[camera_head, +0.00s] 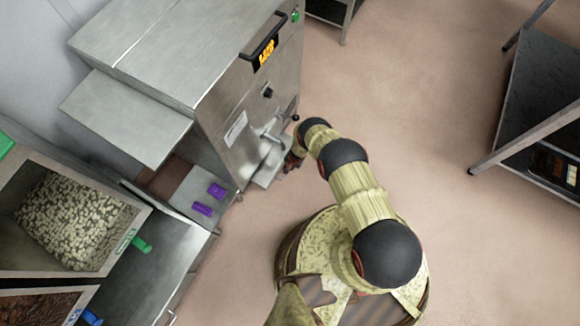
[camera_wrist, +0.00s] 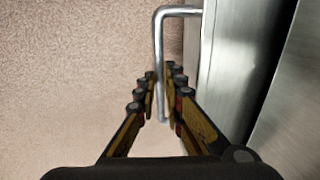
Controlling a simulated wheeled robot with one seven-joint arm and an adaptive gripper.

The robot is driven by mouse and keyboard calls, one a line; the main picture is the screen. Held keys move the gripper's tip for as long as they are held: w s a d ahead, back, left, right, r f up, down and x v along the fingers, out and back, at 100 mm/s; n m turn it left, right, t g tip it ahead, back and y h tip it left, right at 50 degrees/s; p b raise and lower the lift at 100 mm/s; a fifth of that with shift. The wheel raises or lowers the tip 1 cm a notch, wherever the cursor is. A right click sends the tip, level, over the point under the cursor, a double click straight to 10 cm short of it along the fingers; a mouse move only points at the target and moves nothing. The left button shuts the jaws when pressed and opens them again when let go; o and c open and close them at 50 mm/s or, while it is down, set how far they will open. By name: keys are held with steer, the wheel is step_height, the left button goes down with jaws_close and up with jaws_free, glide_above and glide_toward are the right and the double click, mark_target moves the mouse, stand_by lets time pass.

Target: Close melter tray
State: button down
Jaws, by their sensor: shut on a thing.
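The melter (camera_head: 215,85) is a big steel box with a lit orange display, in the upper left of the head view. A small steel tray-like ledge (camera_head: 268,174) juts from its lower front, below a spout (camera_head: 270,136). My gripper (camera_head: 292,161) is low beside this ledge, small and partly hidden by my arm. In the wrist view my gripper (camera_wrist: 163,92) has its fingers on both sides of a bent metal bar handle (camera_wrist: 158,48) and is shut on it. The handle joins a steel face (camera_wrist: 232,60) at right. I cannot tell how far out the tray stands.
A flat steel panel (camera_head: 125,117) sticks out at the melter's left. Purple pieces (camera_head: 203,209) lie on a steel surface below it. A bin of pale chips (camera_head: 130,222) stands at lower left, a dark-shelved rack (camera_head: 540,110) at right. The floor (camera_head: 420,120) between is clear.

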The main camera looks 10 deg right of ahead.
steer(key=c, duration=1.9)
jaws_free()
steer(key=shift+r, duration=0.1)
steer(key=shift+s+d+r, duration=0.25)
steer(key=shift+d+r, duration=0.05)
steer(key=shift+r, duration=1.6)
steer(key=shift+s+d+r, duration=0.2)
steer(key=shift+d+r, duration=0.15)
steer(key=shift+r, duration=1.6)
steer(key=shift+s+d+r, duration=0.25)
steer(key=shift+d+r, duration=0.05)
steer(key=shift+r, duration=1.6)
